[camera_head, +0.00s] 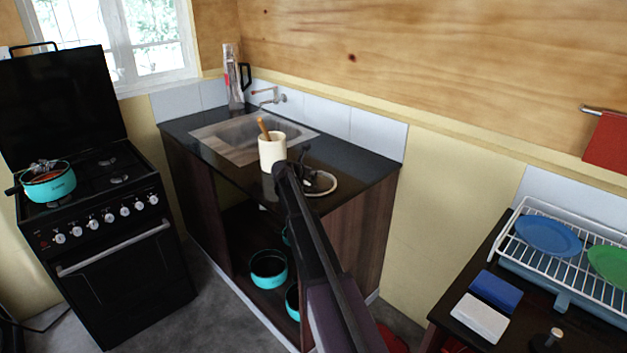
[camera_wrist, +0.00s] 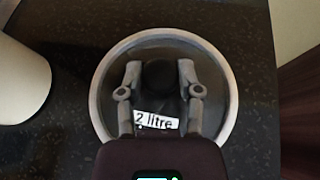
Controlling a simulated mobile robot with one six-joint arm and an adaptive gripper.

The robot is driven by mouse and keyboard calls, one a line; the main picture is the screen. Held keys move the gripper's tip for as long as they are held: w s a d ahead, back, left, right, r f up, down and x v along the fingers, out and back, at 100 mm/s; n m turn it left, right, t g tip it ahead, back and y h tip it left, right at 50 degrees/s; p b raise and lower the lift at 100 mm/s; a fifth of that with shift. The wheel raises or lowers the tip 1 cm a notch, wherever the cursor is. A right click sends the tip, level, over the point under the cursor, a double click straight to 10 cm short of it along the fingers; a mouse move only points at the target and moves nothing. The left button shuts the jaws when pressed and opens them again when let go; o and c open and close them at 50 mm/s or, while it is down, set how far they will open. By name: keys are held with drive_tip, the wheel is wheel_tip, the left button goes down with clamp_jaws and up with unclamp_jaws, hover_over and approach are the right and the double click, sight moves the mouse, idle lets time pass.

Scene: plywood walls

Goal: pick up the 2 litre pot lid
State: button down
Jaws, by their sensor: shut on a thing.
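The 2 litre pot lid (camera_wrist: 224,112) is round, with a pale rim, a dark centre and a black knob (camera_wrist: 159,74). A white "2 litre" label shows on it in the wrist view. In the head view the lid (camera_head: 333,188) is at the front right of the dark counter, partly hidden by my arm. My gripper (camera_wrist: 159,72) is over the lid with its fingers on either side of the knob, shut on it. My gripper (camera_head: 303,172) also shows at the lid in the head view. I cannot tell whether the lid touches the counter.
A cream pot (camera_head: 271,153) with a wooden utensil stands left of the lid, near the sink (camera_head: 240,137). Teal pots (camera_head: 268,268) sit on the shelf below. A stove (camera_head: 95,190) is at left. A dish rack (camera_head: 575,250) is at right. The counter's right end looks clear.

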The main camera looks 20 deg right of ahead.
drive_tip(key=shift+r, duration=0.15)
wheel_tip(320, 180, up, 3)
drive_tip(key=p, duration=0.3)
drive_tip(key=s+a+r+p, duration=0.1)
drive_tip(key=s+a+p, duration=0.1)
drive_tip(key=s+a, duration=0.9)
drive_tip(key=shift+a+r, duration=0.25)
drive_tip(key=shift+r, duration=0.1)
